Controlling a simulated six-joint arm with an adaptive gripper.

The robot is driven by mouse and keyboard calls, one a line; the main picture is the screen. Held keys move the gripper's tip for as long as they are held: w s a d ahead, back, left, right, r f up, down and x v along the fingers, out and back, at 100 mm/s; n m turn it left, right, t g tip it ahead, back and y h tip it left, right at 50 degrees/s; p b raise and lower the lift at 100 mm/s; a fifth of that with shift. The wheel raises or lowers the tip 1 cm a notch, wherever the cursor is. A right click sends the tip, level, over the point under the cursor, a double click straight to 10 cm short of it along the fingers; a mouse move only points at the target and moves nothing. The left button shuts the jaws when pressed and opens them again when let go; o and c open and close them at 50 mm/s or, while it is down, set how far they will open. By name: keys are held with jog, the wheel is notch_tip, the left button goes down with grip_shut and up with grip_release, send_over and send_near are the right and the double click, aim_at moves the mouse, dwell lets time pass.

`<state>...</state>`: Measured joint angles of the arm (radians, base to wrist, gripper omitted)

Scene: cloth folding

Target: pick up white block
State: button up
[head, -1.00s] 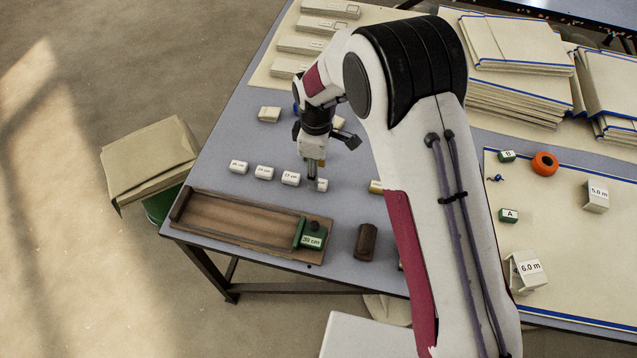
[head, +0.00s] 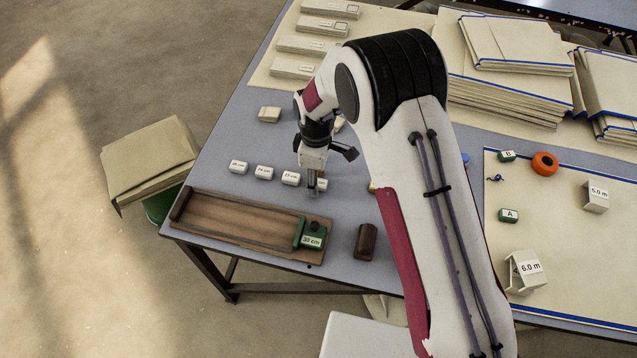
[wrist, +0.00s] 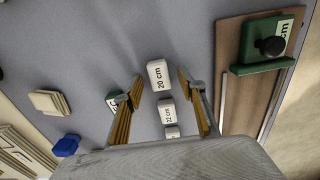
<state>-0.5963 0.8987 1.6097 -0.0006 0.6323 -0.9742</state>
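A row of small white blocks with cm labels lies on the grey table. The rightmost block (head: 321,184) in the head view is partly hidden by my gripper (head: 313,187). In the wrist view, a white block marked 20 cm (wrist: 158,75) lies between and slightly beyond the tips of my open gripper (wrist: 160,84). The fingers stand apart on either side of it, with nothing held. A second white block (wrist: 167,111) and a third (wrist: 172,131) show behind it, between the fingers. I cannot tell the height of the fingertips above the table.
A brown wooden board (head: 235,222) with a green 30 cm block (head: 312,235) lies on the near side. A dark brown block (head: 365,241) stands right of it. In the wrist view, a green labelled block (wrist: 112,101) sits close by the left finger. A blue object (wrist: 65,146) lies farther left.

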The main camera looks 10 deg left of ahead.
jog(key=c, duration=0.9)
jog(key=shift+r, duration=0.1)
jog(key=shift+r, duration=4.9)
